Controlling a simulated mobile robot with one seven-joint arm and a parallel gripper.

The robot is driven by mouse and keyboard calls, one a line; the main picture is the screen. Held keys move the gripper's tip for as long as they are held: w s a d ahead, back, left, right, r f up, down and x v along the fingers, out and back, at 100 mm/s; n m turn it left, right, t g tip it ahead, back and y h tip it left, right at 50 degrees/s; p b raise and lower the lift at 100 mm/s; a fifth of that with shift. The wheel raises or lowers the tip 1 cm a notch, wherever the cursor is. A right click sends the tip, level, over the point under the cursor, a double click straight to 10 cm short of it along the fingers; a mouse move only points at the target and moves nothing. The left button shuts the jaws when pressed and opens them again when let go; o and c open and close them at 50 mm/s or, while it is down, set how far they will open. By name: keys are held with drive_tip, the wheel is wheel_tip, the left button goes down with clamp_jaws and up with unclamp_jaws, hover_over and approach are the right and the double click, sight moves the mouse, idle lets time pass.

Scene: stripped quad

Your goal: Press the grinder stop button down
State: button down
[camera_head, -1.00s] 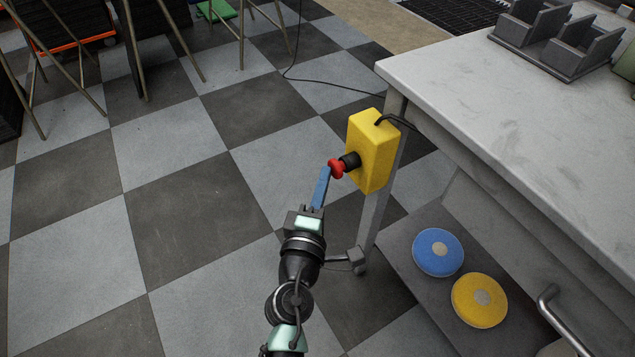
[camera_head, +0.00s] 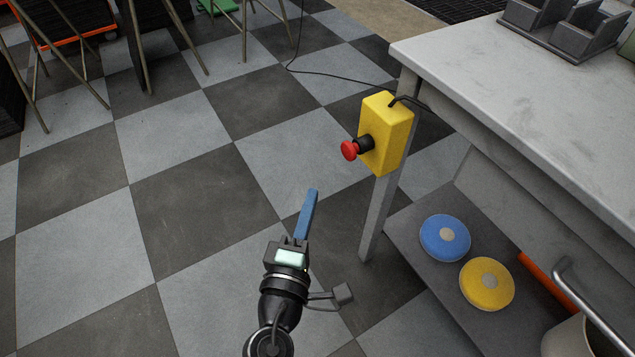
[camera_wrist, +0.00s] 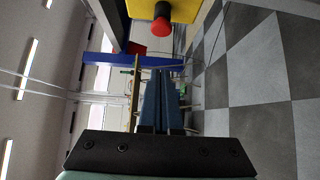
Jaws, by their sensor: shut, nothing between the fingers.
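The red stop button (camera_head: 349,150) sticks out on a black collar from the left face of a yellow box (camera_head: 387,136), which is fixed at the table's leg. My gripper (camera_head: 313,192) has blue fingers, shut and empty. In the head view its tips are below and left of the button, with a clear gap between them. In the wrist view the red button (camera_wrist: 161,27) and the yellow box (camera_wrist: 178,9) are at the top, beyond the fingertips (camera_wrist: 161,72).
A grey table (camera_head: 500,90) stands at the right, with a lower shelf (camera_head: 420,255) holding a blue disc (camera_head: 445,238) and a yellow disc (camera_head: 487,284). A cable runs from the box over the floor.

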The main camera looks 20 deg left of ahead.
drive_tip(key=shift+s+d, duration=0.15)
drive_tip(key=shift+s, duration=1.1)
drive_tip(key=w+d+r+m+t+h, duration=0.2)
drive_tip(key=d+r+m, duration=0.25)
drive_tip(key=r, duration=0.75)
drive_tip(key=w+d+r+m+t+h+p, duration=0.1)
drive_tip(key=w+d+r+m+t+h, duration=0.15)
drive_tip(key=r+m, duration=0.65)
drive_tip(key=w+d+r+m+t+h, duration=0.1)
drive_tip(key=d+r+m, duration=0.25)
drive_tip(key=r, duration=1.05)
drive_tip(key=s+d+r+m+t+y+p, duration=0.15)
drive_tip(key=s+r, duration=0.35)
drive_tip(key=r, duration=0.5)
drive_tip(key=s+d+r+m+t+y+p, duration=0.1)
drive_tip(key=s+d+r+t+p, duration=0.2)
drive_tip(key=r, duration=0.7)
wheel_tip(320, 180, up, 36)
drive_tip(key=a+p, duration=0.1)
drive_tip(key=p, duration=3.3)
drive_tip(key=shift+s+a+p, duration=0.3)
drive_tip(key=shift+s+p, duration=0.05)
